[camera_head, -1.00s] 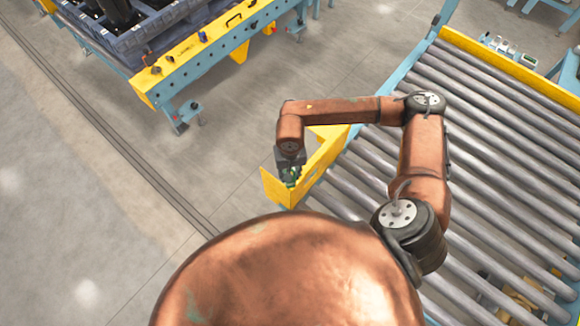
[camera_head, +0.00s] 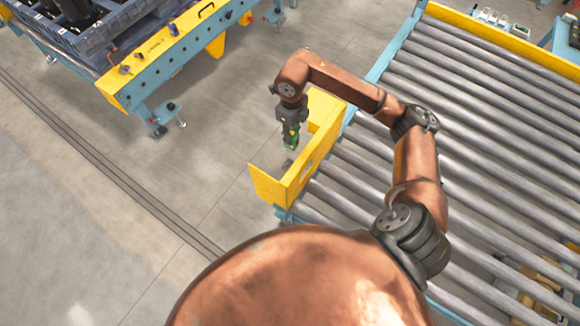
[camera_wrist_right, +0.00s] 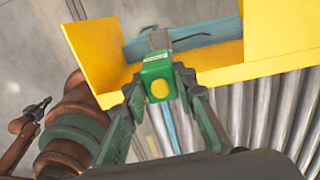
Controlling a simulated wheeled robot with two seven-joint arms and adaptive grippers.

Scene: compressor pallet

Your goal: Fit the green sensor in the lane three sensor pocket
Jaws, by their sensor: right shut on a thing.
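The green sensor (camera_head: 293,146) is held in my right gripper (camera_head: 291,137), which points down over the yellow bracket at the roller conveyor's corner. In the right wrist view the sensor (camera_wrist_right: 150,69) has a yellow round face and a grey end, and sits between the fingertips (camera_wrist_right: 158,88). The yellow rail (camera_head: 165,44) of the far blue stand carries a dark label too small to read and several small fittings. I cannot make out which spot is the lane three sensor pocket. A dark tip on a copper arm at the left of the wrist view looks like my left gripper (camera_wrist_right: 40,108).
The yellow bracket (camera_head: 313,160) stands up close beside the held sensor. The roller conveyor (camera_head: 480,130) fills the right side. A dark grey pallet (camera_head: 115,30) sits on the far stand. Open floor (camera_head: 210,130) lies between the stand and the conveyor.

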